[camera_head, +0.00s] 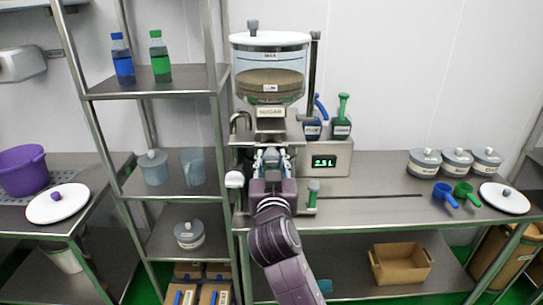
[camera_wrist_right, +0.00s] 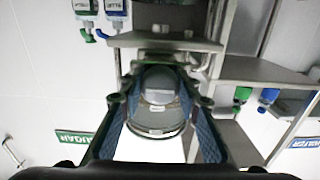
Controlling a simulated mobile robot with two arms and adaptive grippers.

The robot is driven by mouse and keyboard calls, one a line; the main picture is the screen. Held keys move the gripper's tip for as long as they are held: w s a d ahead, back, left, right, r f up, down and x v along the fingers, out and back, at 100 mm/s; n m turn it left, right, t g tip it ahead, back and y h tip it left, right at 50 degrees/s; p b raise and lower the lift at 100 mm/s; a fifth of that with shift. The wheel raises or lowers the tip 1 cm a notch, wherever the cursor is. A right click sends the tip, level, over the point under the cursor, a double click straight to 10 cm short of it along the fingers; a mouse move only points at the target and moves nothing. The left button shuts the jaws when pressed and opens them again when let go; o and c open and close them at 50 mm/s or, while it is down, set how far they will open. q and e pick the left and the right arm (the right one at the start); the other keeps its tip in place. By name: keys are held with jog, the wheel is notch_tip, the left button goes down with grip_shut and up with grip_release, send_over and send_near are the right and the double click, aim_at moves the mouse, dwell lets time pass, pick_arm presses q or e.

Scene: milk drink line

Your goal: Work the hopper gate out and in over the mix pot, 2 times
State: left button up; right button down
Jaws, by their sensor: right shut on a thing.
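The clear hopper (camera_head: 268,88) with a white lid and brown contents stands above the steel counter in the head view, with a SUGAR label below it. My right gripper (camera_head: 270,158) is just under its outlet, shut on what appears to be the hopper gate, which the fingers mostly hide. In the right wrist view the two blue-padded fingers (camera_wrist_right: 163,78) frame the hopper (camera_wrist_right: 158,100), seen upside down. I cannot make out the mix pot; my arm covers the area under the outlet. My left gripper is not in view.
A green-topped post (camera_head: 313,190) and a white knob (camera_head: 234,180) flank my arm.

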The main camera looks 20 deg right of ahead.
aim_at(272, 155)
jog(key=shift+s+a+f, duration=0.1)
jog(key=shift+s+a, duration=0.15)
jog(key=shift+s, duration=0.35)
jog(key=shift+d, duration=0.1)
jog(key=c, duration=1.8)
grip_release()
jog(key=o, duration=0.4)
jog(key=shift+w, duration=0.15)
jog(key=shift+r, duration=0.4)
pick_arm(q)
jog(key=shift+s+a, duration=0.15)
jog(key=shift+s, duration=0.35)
pick_arm(e)
notch_tip(272, 155, up, 9)
jog(key=shift+r, duration=0.15)
jog(key=shift+c, duration=0.3)
